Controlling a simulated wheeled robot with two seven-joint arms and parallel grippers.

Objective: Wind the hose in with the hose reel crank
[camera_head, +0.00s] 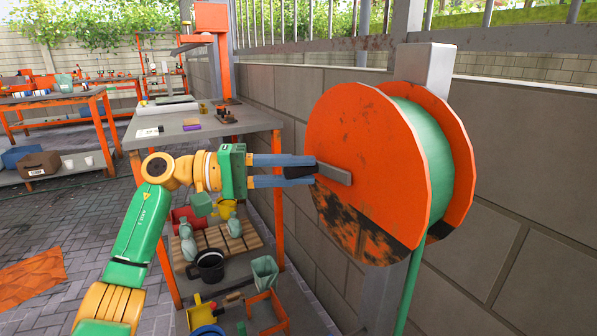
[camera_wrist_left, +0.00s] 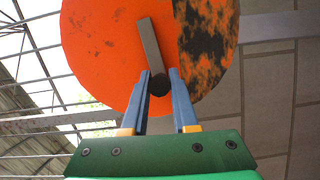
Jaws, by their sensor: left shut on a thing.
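The orange hose reel (camera_head: 365,150) stands at the right on a grey post, with green hose (camera_head: 430,160) wound between its two discs. A length of hose hangs down from it. The grey crank arm (camera_head: 334,173) lies across the near disc, and its dark handle (camera_head: 298,172) points out toward my left gripper. My left gripper (camera_head: 290,171) is shut on this handle, with a blue finger on either side. In the left wrist view the dark handle (camera_wrist_left: 159,84) sits between the fingers, below the crank arm (camera_wrist_left: 149,45). My right gripper is not in view.
A grey-topped orange workbench (camera_head: 200,128) stands behind my left arm, with pots, a pallet and other items on and under it. A block wall (camera_head: 500,150) runs behind the reel. Another bench (camera_head: 55,98) stands far left. Paved floor is open at the lower left.

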